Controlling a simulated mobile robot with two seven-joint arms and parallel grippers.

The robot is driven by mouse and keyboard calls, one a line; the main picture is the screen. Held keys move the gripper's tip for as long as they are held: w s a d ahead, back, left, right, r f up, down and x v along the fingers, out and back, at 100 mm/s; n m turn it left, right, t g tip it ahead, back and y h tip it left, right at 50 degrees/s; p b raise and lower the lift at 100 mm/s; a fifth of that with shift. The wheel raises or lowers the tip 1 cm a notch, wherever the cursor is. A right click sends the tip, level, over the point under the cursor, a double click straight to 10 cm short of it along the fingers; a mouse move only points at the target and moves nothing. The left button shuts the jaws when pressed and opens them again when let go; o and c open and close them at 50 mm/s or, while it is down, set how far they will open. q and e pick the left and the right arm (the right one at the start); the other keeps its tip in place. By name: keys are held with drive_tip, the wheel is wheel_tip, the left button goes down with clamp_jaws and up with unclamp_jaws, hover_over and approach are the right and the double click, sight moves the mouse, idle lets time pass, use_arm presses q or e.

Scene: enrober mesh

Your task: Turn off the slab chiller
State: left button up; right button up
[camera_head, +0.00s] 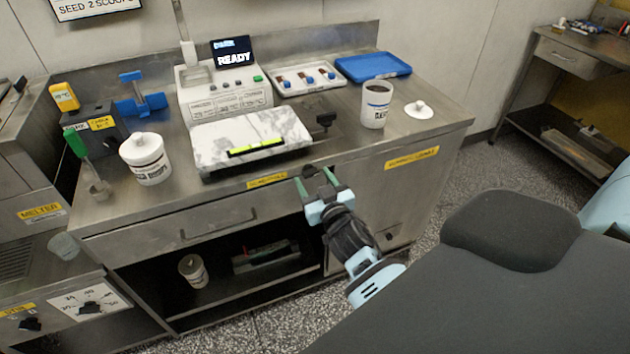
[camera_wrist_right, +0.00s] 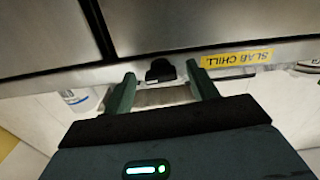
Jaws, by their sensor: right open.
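The slab chiller's yellow label (camera_head: 267,180) is on the counter's front edge, below a marble slab (camera_head: 250,137) with a yellow-green strip. In the right wrist view the label (camera_wrist_right: 237,58) appears upside down and reads SLAB CHILL. Beside it a small black control (camera_wrist_right: 160,70) sticks out from the edge. My right gripper (camera_head: 318,182) is open and empty at the front edge, just right of the label. In the wrist view its fingers (camera_wrist_right: 162,88) are on either side of the control, which shows between and just past the tips; contact cannot be told. My left gripper is out of view.
On the counter stand a machine with a READY display (camera_head: 232,52), a white lidded tub (camera_head: 146,158), a white cup (camera_head: 376,104), a switch tray (camera_head: 307,78) and a blue tray (camera_head: 373,66). A drawer (camera_head: 190,228) and open shelf are below. Another label (camera_head: 412,158) is farther right.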

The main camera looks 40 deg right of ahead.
drive_tip(key=shift+c, duration=0.5)
drive_tip(key=c, duration=0.9)
drive_tip(key=shift+d+n, duration=0.15)
drive_tip(key=shift+n, duration=2.55)
drive_tip(key=o, duration=1)
drive_tip(key=shift+s, duration=0.1)
drive_tip(key=v, duration=0.7)
drive_tip(key=shift+s, duration=0.35)
